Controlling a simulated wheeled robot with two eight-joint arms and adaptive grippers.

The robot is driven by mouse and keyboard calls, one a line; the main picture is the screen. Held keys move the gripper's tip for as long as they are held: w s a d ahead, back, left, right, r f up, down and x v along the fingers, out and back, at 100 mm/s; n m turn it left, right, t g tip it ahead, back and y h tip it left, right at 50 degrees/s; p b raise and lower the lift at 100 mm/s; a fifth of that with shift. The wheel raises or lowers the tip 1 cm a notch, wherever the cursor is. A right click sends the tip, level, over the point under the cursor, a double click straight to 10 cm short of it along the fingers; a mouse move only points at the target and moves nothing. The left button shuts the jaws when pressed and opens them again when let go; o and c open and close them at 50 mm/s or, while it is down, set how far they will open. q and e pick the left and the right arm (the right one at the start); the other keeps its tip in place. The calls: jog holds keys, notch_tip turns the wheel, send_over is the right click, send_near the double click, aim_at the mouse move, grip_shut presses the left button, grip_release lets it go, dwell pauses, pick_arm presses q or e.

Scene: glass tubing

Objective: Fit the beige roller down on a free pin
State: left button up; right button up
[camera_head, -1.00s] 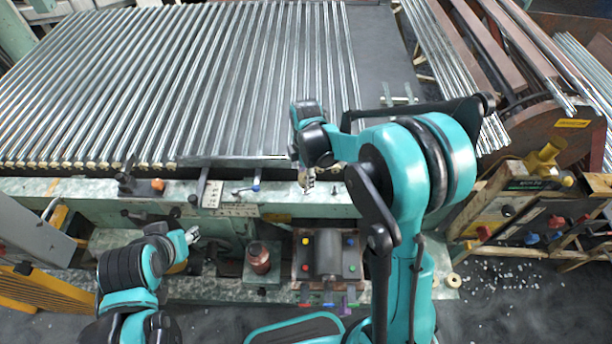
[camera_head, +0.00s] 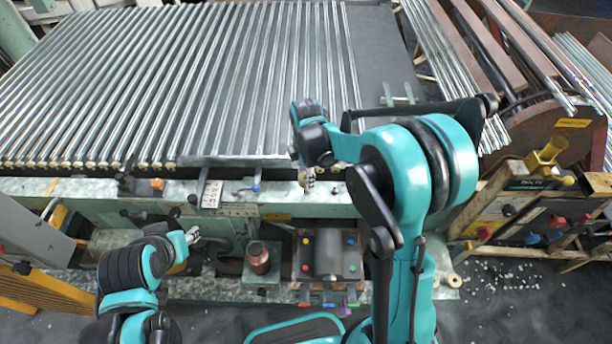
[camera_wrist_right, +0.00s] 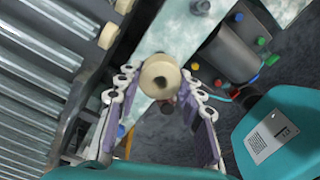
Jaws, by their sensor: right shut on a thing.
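The beige roller (camera_wrist_right: 160,76) is between the fingertips of my right gripper (camera_wrist_right: 160,82) in the right wrist view, its round end with a centre hole facing the camera. My right gripper (camera_head: 308,182) is shut on it above the pale front ledge (camera_head: 340,197) in the head view, where the roller is mostly hidden. Several beige rollers (camera_wrist_right: 108,37) sit along the rack's edge at the tube ends. I cannot make out a free pin clearly. My left gripper (camera_head: 192,235) is low at left, away from the roller; its opening is unclear.
Glass tubes (camera_head: 180,80) lie in parallel rows on the rack behind the ledge. A control box (camera_head: 328,255) with coloured buttons and a red-brown jar (camera_head: 259,258) stand in front of the ledge. A black-handled lever (camera_head: 210,195) sits on the ledge to the left.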

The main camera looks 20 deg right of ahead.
jog(key=shift+f+b, duration=2.1)
jog(key=shift+f, duration=0.3)
jog(key=o, duration=1.2)
jog(key=shift+r, duration=0.1)
jog(key=shift+r, duration=0.1)
notch_tip(320, 180, up, 12)
jog(key=shift+f, duration=0.1)
jog(key=shift+s, duration=0.1)
